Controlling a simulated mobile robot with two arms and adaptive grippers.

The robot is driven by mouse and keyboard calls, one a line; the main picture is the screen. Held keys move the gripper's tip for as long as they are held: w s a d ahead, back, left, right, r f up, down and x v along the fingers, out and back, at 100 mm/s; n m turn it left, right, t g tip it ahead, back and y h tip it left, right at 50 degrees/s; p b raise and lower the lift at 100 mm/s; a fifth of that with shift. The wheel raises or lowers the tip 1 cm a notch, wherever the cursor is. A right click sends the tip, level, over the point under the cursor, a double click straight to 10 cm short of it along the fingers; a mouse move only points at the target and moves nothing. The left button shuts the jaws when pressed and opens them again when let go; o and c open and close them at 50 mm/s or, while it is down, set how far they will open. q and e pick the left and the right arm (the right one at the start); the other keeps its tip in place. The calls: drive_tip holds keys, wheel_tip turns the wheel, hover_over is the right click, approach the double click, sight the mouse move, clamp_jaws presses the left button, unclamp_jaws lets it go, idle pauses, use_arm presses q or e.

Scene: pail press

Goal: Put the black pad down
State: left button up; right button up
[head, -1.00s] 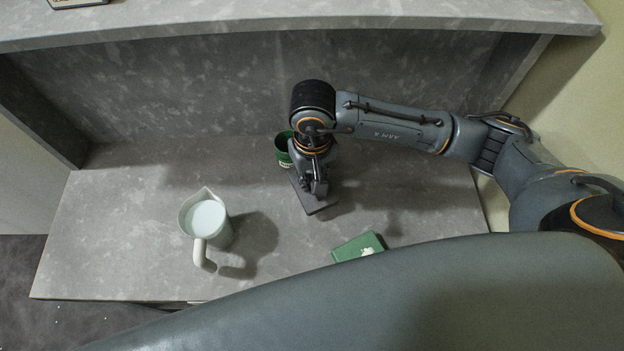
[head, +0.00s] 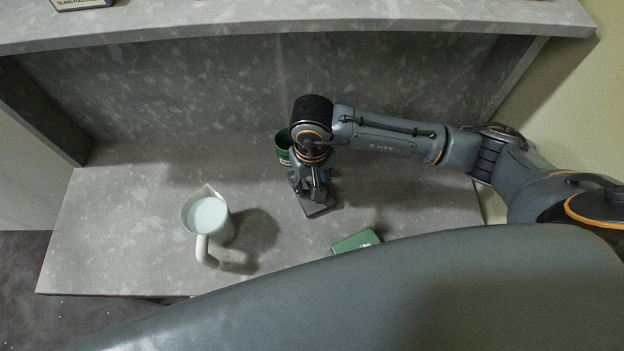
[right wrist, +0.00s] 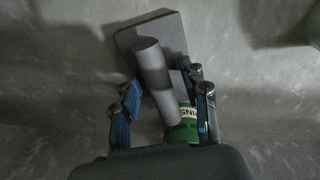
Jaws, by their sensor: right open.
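The black pad (head: 319,208) is a dark flat plate with a grey round handle. It appears to lie flat on the grey counter, under my right gripper (head: 313,190). In the right wrist view, the plate (right wrist: 126,40) and its upright handle (right wrist: 152,65) show between the fingers. My right gripper (right wrist: 160,98) is open, with one blue-padded finger on each side of the handle and gaps visible. In the head view the gripper hides part of the pad. My left gripper is out of view.
A green container (head: 283,147) stands just behind the gripper; its lettered side shows in the right wrist view (right wrist: 187,126). A pale jug (head: 223,232) of whitish liquid stands left. A green box (head: 356,241) lies in front. A raised shelf (head: 300,18) spans the back.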

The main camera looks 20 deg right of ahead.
sight(312, 180)
drive_tip(key=shift+r, duration=0.4)
wheel_tip(312, 180, up, 7)
drive_tip(key=shift+b, duration=0.95)
drive_tip(key=shift+s+f, duration=0.1)
